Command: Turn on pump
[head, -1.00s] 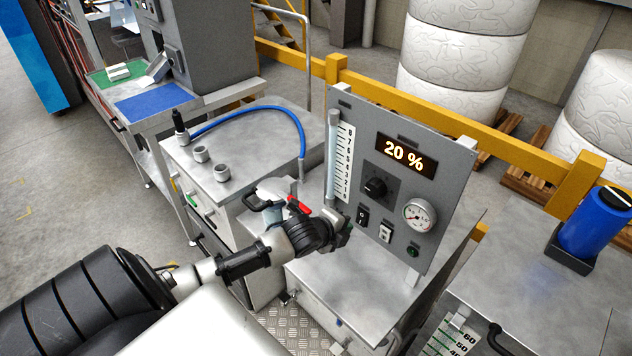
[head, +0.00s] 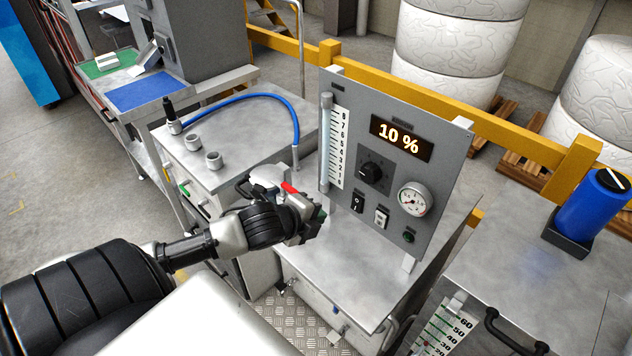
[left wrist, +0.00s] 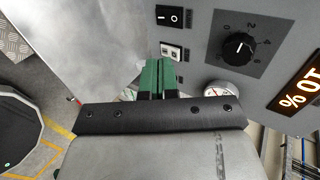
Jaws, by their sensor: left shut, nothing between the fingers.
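A grey control panel (head: 447,150) stands upright on a metal bench, with a lit display (head: 401,138) reading "10 %". Below it are a black dial knob (head: 371,172), a black rocker switch marked I and O (head: 358,201), a lighter switch (head: 382,216), a round gauge (head: 412,199) and a dark green button or lamp (head: 409,236). My left gripper (head: 319,217) is shut and empty, left of the rocker switch and apart from the panel. In the left wrist view its green fingertips (left wrist: 158,64) are together, below the rocker switch (left wrist: 170,17) and the lighter switch (left wrist: 172,51).
A scaled tube (head: 327,145) is on the panel's left edge. A cabinet with a blue hose (head: 270,108) stands behind my left arm. A yellow rail (head: 500,130) runs behind the panel. A blue canister (head: 592,210) stands at right. The bench top (head: 330,275) before the panel is clear.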

